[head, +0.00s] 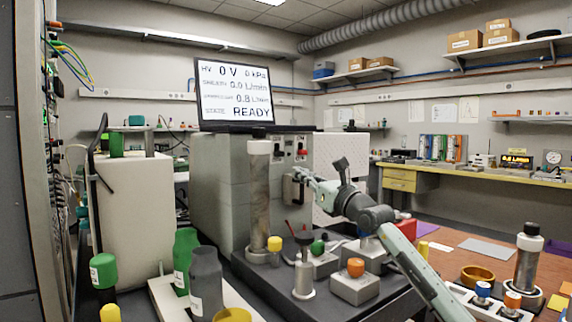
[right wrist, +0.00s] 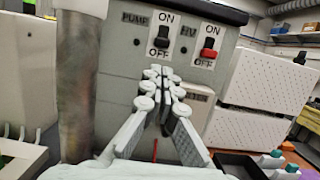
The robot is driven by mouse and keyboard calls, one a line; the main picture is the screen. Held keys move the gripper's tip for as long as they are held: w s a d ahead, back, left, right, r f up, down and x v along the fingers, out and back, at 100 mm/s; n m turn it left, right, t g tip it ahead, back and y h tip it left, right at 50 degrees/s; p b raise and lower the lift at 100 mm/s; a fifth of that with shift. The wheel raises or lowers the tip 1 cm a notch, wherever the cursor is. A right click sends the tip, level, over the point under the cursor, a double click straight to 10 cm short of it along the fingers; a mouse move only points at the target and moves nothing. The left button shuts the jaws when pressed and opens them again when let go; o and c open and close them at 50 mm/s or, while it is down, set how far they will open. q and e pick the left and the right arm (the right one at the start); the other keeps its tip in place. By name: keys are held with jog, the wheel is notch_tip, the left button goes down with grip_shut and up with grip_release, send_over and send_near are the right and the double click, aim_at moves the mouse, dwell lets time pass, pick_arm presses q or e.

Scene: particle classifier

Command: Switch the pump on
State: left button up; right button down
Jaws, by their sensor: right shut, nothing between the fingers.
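In the head view the switch panel (head: 290,147) is small, on the front of the grey cabinet (head: 218,185). My right gripper (right wrist: 160,74) is shut and empty, its tips just below the pump switch plate and seemingly apart from it. In the head view my right gripper (head: 300,176) is in front of the cabinet, below the panel. My left gripper is not in view.
The HV switch (right wrist: 208,46), with a red lever, sits right of the pump switch. A metal column (right wrist: 80,85) stands close on the left. The monitor (head: 234,95) reads 0 V, 0 kPa and READY. Bottles and a bench with orange-topped parts (head: 355,267) stand below.

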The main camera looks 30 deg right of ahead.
aim_at(282, 152)
jog(key=p+x, duration=0.1)
jog(key=x, duration=0.6)
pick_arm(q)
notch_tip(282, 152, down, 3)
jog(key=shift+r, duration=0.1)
pick_arm(e)
jog(key=shift+r, duration=0.25)
jog(key=shift+r+p, duration=0.8)
jog(key=shift+r, duration=0.15)
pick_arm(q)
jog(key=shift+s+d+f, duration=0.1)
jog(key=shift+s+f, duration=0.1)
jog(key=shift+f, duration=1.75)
pick_arm(e)
jog(key=shift+r, duration=0.25)
